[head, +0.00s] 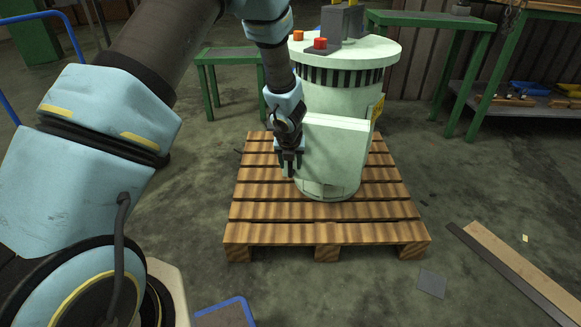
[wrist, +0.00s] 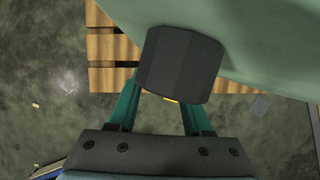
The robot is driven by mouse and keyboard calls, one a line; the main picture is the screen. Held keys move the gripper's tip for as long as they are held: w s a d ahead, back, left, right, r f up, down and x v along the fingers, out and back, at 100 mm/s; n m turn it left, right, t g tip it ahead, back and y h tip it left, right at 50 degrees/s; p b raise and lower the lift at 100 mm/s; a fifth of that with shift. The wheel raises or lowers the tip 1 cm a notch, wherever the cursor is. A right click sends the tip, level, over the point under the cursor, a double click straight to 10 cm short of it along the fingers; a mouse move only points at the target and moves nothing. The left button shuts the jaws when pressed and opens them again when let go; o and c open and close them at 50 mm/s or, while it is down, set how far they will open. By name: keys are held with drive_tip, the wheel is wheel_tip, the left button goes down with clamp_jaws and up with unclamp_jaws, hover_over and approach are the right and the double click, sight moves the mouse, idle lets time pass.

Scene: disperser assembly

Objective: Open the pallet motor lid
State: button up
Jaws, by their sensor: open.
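The pallet motor is a pale green cylinder (head: 345,95) standing upright on a wooden pallet in the head view. A pale green boxy panel on its front, which looks like the lid (head: 335,145), appears closed against the body. My gripper (head: 290,168) points down at the panel's left edge. In the wrist view, a dark faceted knob or handle (wrist: 180,65) sticks out from a green surface (wrist: 240,30). The teal fingers of my gripper (wrist: 158,103) are apart, with their tips partly hidden by the knob. I cannot tell whether they touch it.
The slatted pallet (head: 260,212) lies on a concrete floor. Green tables stand behind, one at the right (head: 430,18). Planks (head: 515,265) lie on the floor at the right. A blue-railed cart (head: 225,313) is at the bottom. The floor right of the pallet is mostly clear.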

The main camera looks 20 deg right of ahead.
drive_tip(key=shift+f, duration=0.15)
drive_tip(key=shift+c, duration=0.2)
clamp_jaws()
idle(1.2)
